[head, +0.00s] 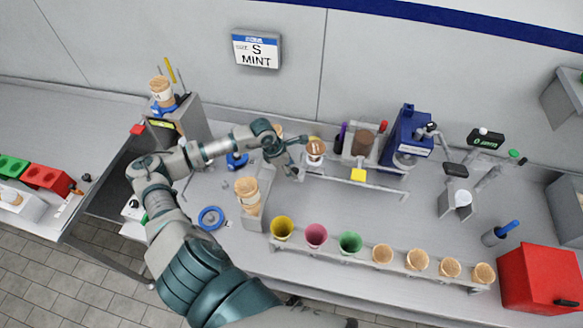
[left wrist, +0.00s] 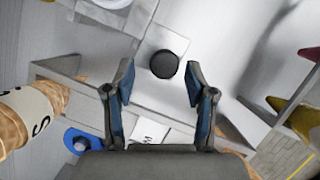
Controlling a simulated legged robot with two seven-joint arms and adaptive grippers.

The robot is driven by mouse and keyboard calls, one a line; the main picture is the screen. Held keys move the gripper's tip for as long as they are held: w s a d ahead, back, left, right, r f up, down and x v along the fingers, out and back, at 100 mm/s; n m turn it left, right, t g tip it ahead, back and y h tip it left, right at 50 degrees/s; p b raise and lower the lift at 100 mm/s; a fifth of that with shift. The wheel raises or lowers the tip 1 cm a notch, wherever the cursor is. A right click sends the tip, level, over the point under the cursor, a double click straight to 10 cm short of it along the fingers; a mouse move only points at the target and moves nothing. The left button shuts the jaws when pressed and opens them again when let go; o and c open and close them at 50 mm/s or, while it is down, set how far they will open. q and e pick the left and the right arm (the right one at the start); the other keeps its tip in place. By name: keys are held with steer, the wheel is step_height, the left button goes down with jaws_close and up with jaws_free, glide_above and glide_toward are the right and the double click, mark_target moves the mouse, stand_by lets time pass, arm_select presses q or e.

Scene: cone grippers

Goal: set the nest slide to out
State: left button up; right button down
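My left gripper (head: 298,172) reaches over the middle of the counter, just right of a cone stack (head: 248,190). In the left wrist view the left gripper (left wrist: 160,82) is open and empty, its blue-padded fingers wide apart. A round black knob (left wrist: 164,64) shows between and slightly beyond the fingertips, on a pale grey plate. It looks like the handle of the nest slide, but I cannot tell for sure. Neither finger visibly touches it. I cannot make out the knob in the head view. My right gripper is not in view.
A rail with yellow (head: 282,227), pink (head: 316,234) and green (head: 350,242) cups and several cones runs along the front. A blue machine (head: 408,138) stands behind at right. A red box (head: 540,278) is at front right. A blue ring (head: 211,218) lies left.

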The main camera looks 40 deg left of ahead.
arm_select(q)
steer(key=v, duration=1.1)
steer(key=shift+s+a+r, duration=0.15)
steer(key=shift+a+r, duration=0.15)
steer(key=shift+a, duration=0.05)
steer(key=shift+d+r, duration=0.1)
steer(key=shift+d, duration=0.05)
